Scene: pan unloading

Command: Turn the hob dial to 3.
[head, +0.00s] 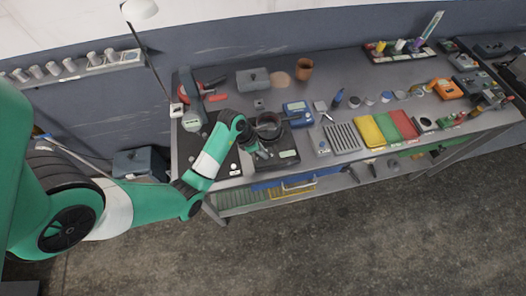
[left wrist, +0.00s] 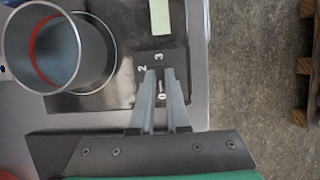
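The hob (head: 288,142) is a dark plate on the bench with a dark round pan (head: 268,122) on it. My left gripper (head: 258,153) is low at the hob's front left. In the left wrist view its two fingers (left wrist: 160,78) are over the panel, close together with a narrow gap. A small white mark (left wrist: 162,91) shows in the gap. The dial's body is mostly hidden by the fingers, and contact is not clear. My right gripper is not seen.
A blue device (head: 297,113), a ribbed grey tray (head: 342,138) and yellow (head: 369,132) and red (head: 402,124) bins stand to the right. The bench's front edge is close.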

